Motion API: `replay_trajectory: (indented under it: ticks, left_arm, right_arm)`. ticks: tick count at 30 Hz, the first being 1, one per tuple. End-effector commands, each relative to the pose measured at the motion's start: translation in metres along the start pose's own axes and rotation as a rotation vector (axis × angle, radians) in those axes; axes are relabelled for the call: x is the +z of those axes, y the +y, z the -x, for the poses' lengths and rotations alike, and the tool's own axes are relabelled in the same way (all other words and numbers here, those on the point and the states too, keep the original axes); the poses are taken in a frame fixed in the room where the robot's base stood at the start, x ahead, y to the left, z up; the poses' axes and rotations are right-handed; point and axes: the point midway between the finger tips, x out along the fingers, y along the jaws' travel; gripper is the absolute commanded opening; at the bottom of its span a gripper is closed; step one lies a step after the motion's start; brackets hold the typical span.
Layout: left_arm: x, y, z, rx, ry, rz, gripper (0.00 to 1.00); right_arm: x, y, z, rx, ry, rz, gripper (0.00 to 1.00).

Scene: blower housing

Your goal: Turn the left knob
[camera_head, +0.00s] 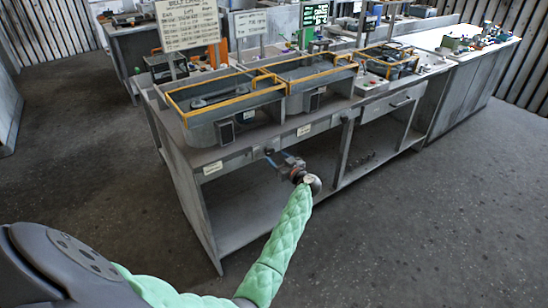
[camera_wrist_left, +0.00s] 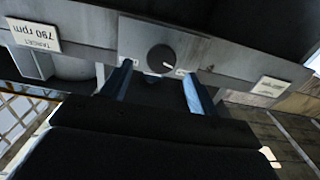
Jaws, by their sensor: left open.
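The knob (camera_wrist_left: 161,58) is round and black with a white pointer mark. It sits on a grey plate on the bench's front rail, in the upper middle of the left wrist view. My left gripper (camera_wrist_left: 158,72) is open, with its two blue fingers apart, one to each side below the knob in that view. Nothing is seen between the fingers, and I cannot tell whether they touch the knob. In the head view my left gripper (camera_head: 281,161) is at the front rail of the bench. My right gripper is not in view.
A label reading 790 rpm target (camera_wrist_left: 35,35) is upside down beside the knob plate. The grey bench (camera_head: 200,157) carries yellow-railed housings (camera_head: 222,97). A sign (camera_head: 187,24) stands behind. Open shelf space lies below the rail, and the floor (camera_head: 420,220) in front is clear.

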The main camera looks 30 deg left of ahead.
Motion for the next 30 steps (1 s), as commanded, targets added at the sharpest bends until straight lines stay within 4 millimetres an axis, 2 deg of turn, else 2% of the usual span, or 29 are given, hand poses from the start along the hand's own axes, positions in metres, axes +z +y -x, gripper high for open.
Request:
replay_trajectory:
  ticks: [3,9,30]
  left_arm:
    - [0.003,-0.001,0.018,0.0,-0.002,0.002,0.6]
    - [0.001,0.0,0.036,0.0,-0.001,0.001,0.6]
    - [0.0,0.0,0.04,-0.001,0.0,0.022,0.6]
  right_arm:
    - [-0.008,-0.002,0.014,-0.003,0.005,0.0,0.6]
    - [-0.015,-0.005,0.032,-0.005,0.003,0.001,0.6]
    - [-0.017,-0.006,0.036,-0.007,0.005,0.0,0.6]
